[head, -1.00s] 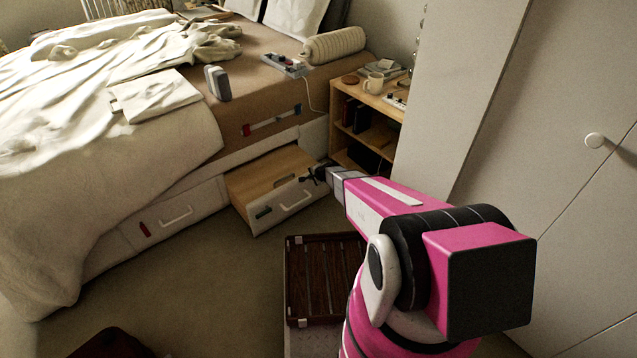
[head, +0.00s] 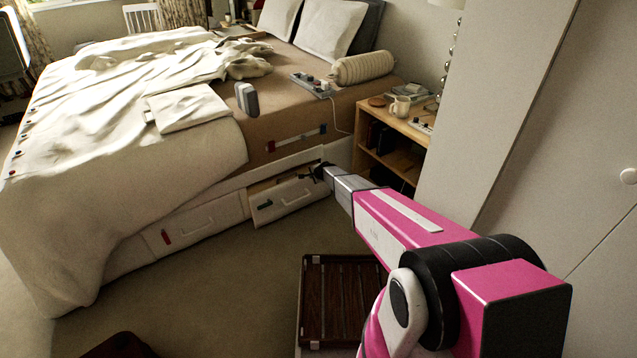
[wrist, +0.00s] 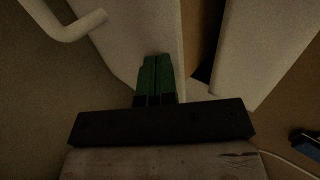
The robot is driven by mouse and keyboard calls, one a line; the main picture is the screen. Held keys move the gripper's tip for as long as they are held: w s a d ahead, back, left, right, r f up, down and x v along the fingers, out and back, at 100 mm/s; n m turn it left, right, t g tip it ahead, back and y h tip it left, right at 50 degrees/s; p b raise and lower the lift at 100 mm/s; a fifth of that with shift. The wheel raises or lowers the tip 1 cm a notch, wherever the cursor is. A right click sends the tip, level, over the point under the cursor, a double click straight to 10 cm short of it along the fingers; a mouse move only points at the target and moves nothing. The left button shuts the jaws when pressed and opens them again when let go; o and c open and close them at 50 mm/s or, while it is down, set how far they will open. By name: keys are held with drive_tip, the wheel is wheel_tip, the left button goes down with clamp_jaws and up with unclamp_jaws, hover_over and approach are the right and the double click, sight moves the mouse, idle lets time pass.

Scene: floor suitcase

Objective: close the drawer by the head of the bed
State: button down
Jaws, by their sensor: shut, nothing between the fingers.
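The drawer by the head of the bed has a white front (head: 285,203) with a pale handle. In the head view it stands slightly out from the bed base, with a narrow strip of its inside showing. My gripper (head: 320,172) is at the right end of this front. In the wrist view the shut green fingertips (wrist: 155,66) overlap the drawer front (wrist: 130,35) near its edge; contact is hard to tell. The handle (wrist: 72,25) is to the left. A gap separates the front from the white bed base (wrist: 255,45) on the right.
Another drawer (head: 190,226) with a red mark sits flush farther left. A wooden shelf unit (head: 395,160) stands close to the right of my gripper. An open brown slatted case (head: 345,300) lies on the floor beside my arm. Carpet (head: 235,275) in front of the drawers is clear.

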drive_tip(key=w+a, duration=0.1)
drive_tip(key=w, duration=0.1)
drive_tip(key=w+a, duration=0.2)
drive_tip(key=w, duration=0.1)
drive_tip(key=w+a, duration=0.2)
drive_tip(key=w, duration=0.1)
drive_tip(key=shift+w+a, duration=0.1)
drive_tip(key=shift+a, duration=0.1)
drive_tip(key=shift+w+a, duration=0.1)
drive_tip(key=shift+w, duration=0.05)
drive_tip(key=s+d, duration=0.1)
drive_tip(key=s, duration=0.1)
drive_tip(key=s+d, duration=0.1)
drive_tip(key=s, duration=0.1)
drive_tip(key=shift+d, duration=0.2)
drive_tip(key=s+d+r+n+g+h, duration=0.1)
drive_tip(key=s+d+r, duration=0.8)
drive_tip(key=s, duration=0.9)
drive_tip(key=s+d+r+n+g+h, duration=0.2)
drive_tip(key=s+d+r, duration=0.7)
drive_tip(key=s, duration=0.9)
drive_tip(key=s+d+r+n+g+h, duration=0.2)
drive_tip(key=s+d+r+n+g, duration=0.2)
drive_tip(key=s+d+r+n, duration=0.4)
drive_tip(key=s+d+r, duration=0.1)
drive_tip(key=s+r, duration=0.4)
drive_tip(key=s, duration=0.5)
drive_tip(key=shift+s+d+g, duration=0.15)
drive_tip(key=shift+s+g, duration=0.25)
drive_tip(key=shift+r, duration=0.1)
